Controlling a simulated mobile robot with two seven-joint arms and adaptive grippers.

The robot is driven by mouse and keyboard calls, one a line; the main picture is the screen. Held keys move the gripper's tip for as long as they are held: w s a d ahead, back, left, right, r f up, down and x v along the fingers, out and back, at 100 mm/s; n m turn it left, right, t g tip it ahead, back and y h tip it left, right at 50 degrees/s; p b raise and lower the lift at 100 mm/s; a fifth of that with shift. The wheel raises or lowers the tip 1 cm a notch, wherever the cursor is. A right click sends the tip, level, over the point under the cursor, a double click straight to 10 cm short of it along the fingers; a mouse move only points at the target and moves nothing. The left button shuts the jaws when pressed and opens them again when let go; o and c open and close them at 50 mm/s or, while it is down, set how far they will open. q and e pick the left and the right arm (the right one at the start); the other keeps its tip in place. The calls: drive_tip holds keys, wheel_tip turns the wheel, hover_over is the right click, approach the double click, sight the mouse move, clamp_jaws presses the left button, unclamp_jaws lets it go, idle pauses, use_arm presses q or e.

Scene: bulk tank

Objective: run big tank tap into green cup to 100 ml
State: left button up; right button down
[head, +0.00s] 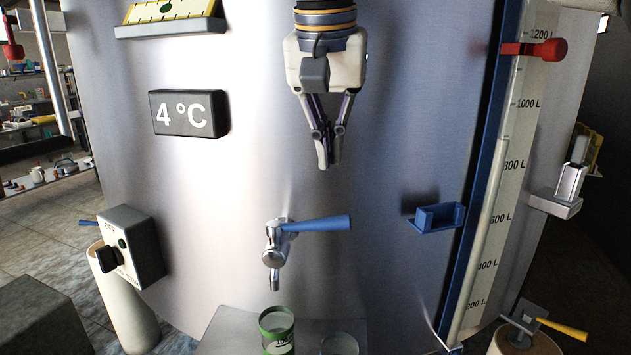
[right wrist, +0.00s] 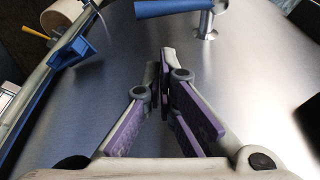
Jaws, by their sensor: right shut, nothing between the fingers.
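The big steel tank (head: 385,220) fills most of the head view. Its tap (head: 275,254) is a chrome spout with a blue lever (head: 318,223) pointing right. The lever and its chrome stem also show at the top of the right wrist view (right wrist: 172,8). The green cup (head: 276,330) stands on a ledge below the spout; its lower part is cut off by the frame edge. No stream shows between spout and cup. My right gripper (head: 328,166) points down in front of the tank, above the lever and apart from it, shut and empty. My left gripper is not in view.
A clear glass (head: 340,344) stands right of the green cup on the ledge (head: 235,325). A blue bracket (head: 436,217) juts from the tank at right, beside the litre gauge (head: 508,170). A dark switch box (head: 132,245) is at left, and a 4 °C display (head: 188,113) above it.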

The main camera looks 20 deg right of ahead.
drive_tip(key=shift+s+d+f, duration=0.15)
drive_tip(key=shift+s+f, duration=0.65)
drive_tip(key=shift+f, duration=0.2)
drive_tip(key=x, duration=0.7)
drive_tip(key=shift+w+r, duration=0.1)
drive_tip(key=shift+w, duration=0.05)
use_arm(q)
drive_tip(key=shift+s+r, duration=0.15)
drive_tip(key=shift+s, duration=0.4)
